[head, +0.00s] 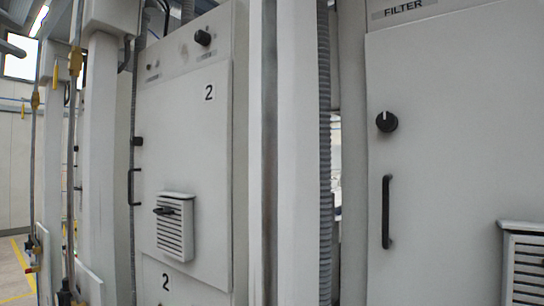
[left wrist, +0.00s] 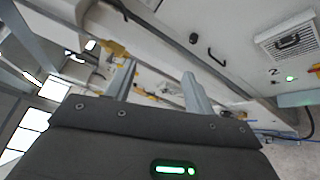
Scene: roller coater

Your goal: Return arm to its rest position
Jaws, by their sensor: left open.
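My left gripper (left wrist: 157,70) shows in the left wrist view, with its two grey fingers apart and nothing between them. It points up at an angle toward the machine's grey panels, and I see no contact with them. I cannot make out either gripper in the head view. My right arm is not in view.
In the head view, a grey cabinet door marked 2 (head: 185,120) has a louvred vent (head: 174,240). A FILTER cabinet (head: 460,150) with a black handle (head: 387,212) stands at right. Posts and a corrugated hose (head: 325,150) stand between. Floor shows at far left.

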